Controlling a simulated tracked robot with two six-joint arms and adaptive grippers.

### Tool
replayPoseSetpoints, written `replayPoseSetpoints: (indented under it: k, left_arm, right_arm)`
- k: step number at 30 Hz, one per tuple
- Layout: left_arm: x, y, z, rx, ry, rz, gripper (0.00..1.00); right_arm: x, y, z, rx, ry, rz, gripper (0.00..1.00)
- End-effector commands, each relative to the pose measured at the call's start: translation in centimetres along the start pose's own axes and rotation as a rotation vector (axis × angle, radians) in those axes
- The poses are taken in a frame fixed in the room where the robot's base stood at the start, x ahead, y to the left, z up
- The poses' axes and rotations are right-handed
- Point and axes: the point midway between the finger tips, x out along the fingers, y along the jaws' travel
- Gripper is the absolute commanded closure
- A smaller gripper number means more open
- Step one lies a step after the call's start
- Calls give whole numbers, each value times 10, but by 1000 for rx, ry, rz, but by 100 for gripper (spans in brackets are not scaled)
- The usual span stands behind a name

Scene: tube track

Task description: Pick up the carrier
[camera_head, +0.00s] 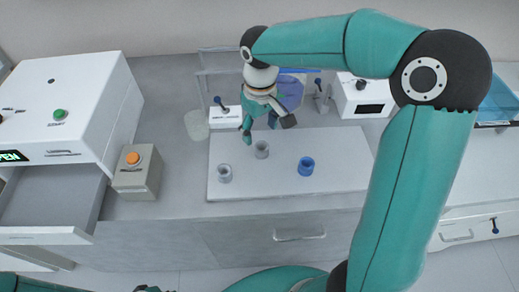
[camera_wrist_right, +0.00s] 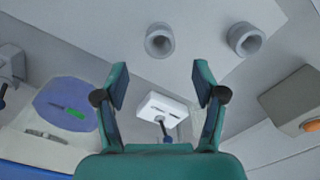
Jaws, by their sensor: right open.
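Three small ring-shaped carriers stand on a pale flat board (camera_head: 340,170): a grey carrier (camera_head: 224,174), another grey carrier (camera_head: 261,150) and a blue carrier (camera_head: 305,167). The frames do not show which one is meant. My right gripper (camera_head: 267,129) is open and empty, just behind the middle grey carrier. In the right wrist view both grey carriers, the middle one (camera_wrist_right: 160,40) and the outer one (camera_wrist_right: 245,39), lie beyond my open fingers (camera_wrist_right: 161,88); the blue one is out of that view. Only a dark sliver, possibly my left gripper (camera_head: 148,289), shows at the bottom edge.
A white box with a blue lever (camera_head: 225,118) stands behind the board, also in the wrist view (camera_wrist_right: 165,108). A box with an orange button (camera_head: 135,172) and a white machine with an open drawer (camera_head: 50,200) are at left. Another white box (camera_head: 362,100) stands back right.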

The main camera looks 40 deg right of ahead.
Motion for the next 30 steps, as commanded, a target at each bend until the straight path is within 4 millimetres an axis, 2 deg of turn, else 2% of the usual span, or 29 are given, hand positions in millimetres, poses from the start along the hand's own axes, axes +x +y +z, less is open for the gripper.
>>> replayPoseSetpoints:
  k: [3,11,18,27,28,30]
  left_arm:
    - [0,0,0,0,0,0,100]
    - [-3,1,0,0,0,0,100]
    - [-7,2,0,0,0,0,100]
    - [-7,2,0,0,0,0,100]
    - [-7,2,0,0,0,0,100]
    - [-7,2,0,0,0,0,100]
  right_arm:
    - [13,1,1,1,-1,1,30]
    - [30,1,3,2,-4,0,30]
    - [63,1,5,3,-2,0,30]
    - [70,1,4,3,1,0,30]
    - [70,1,4,3,1,0,32]
    - [70,1,4,3,1,0,43]
